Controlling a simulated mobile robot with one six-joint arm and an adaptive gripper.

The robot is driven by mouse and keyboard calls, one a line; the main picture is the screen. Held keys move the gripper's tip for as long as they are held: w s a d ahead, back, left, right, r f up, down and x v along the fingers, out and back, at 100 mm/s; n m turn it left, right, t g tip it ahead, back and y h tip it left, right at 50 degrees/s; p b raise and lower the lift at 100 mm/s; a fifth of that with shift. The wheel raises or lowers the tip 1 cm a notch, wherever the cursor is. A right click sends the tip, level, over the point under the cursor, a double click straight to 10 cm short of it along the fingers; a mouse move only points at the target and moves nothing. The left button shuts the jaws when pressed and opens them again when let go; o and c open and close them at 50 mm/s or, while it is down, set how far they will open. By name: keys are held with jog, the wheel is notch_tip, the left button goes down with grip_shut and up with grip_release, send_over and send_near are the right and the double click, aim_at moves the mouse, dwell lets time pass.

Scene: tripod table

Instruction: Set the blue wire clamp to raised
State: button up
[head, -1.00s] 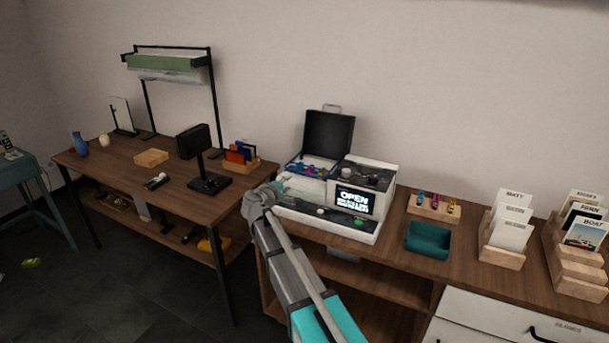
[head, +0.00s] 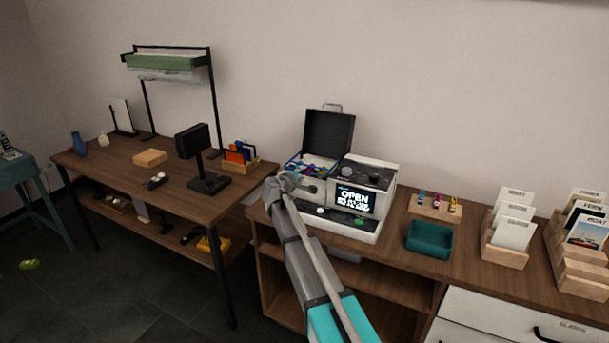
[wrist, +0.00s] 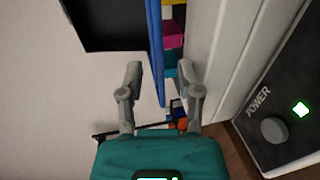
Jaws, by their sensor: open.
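A white device (head: 371,228) with a lit screen stands on the wooden counter. Behind its left part is a blue-edged tray (head: 293,166) of small coloured parts, under an open black lid (head: 328,134). In the wrist view, a blue strip (wrist: 155,45) runs beside magenta and teal blocks (wrist: 171,48). I cannot tell which part is the blue wire clamp or its position. My gripper (wrist: 159,68) is open and empty, with its fingers on either side of the strip's lower end in the picture; contact cannot be told. In the head view, my arm hides the device's left front.
A knob (wrist: 274,130) and a lit green indicator (wrist: 300,109) are on the dark panel at right in the wrist view. A teal tray (head: 429,240), a wooden block with small coloured items (head: 435,208) and card holders (head: 507,254) stand right of the device.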

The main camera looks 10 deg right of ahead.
jog(key=shift+x, duration=1.7)
grip_shut()
